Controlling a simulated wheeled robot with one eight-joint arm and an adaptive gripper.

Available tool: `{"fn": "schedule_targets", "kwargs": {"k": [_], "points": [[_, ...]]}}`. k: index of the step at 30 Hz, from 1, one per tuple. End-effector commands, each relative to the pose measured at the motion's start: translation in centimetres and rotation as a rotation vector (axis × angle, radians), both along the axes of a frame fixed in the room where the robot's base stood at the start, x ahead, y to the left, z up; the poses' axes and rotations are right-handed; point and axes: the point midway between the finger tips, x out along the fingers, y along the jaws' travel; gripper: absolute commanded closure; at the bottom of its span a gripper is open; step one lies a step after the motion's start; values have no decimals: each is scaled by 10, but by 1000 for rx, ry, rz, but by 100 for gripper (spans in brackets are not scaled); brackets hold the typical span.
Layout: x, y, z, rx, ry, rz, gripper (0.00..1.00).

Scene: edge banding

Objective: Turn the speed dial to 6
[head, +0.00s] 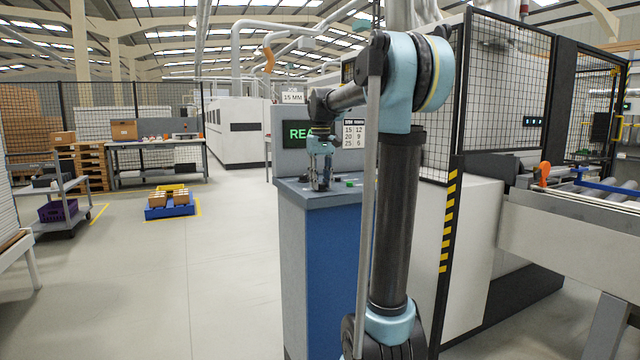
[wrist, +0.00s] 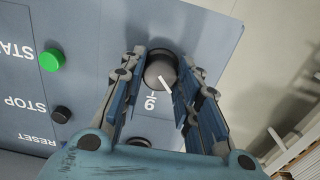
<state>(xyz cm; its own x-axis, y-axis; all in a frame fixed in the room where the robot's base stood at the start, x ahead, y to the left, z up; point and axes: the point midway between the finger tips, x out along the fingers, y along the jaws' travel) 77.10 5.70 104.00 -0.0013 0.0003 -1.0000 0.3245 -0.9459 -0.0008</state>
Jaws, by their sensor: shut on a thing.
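The speed dial (wrist: 160,69) is a dark round knob with a white pointer line, on the grey-blue console top (wrist: 90,65). In the wrist view its pointer slants toward the lower right. An upside-down numeral is printed just below it, partly hidden by the fingers; other scale marks are hidden. My gripper (wrist: 163,62) is shut on the dial, one finger on each side. In the head view my gripper (head: 319,184) points down at the console top (head: 345,196), and the dial is hidden there.
The console has a green START button (wrist: 51,59) and dark STOP button (wrist: 61,114). Behind are a partly covered green-lettered screen (head: 297,134), a "15 MM" sign (head: 292,98) and a number chart (head: 354,133). A mesh fence (head: 505,85) stands right; open floor lies left.

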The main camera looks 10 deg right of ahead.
Motion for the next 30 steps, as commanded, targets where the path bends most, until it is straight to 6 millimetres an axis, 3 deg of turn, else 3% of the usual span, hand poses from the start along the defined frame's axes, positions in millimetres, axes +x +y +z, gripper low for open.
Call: {"fn": "schedule_targets", "kwargs": {"k": [7,8,10,23,30], "points": [[1,0,0,0,-2,-1,94],[1,0,0,0,-2,-1,63],[1,0,0,0,-2,-1,49],[1,0,5,-1,-1,-1,49],[1,0,39,-1,0,-1,49]]}}
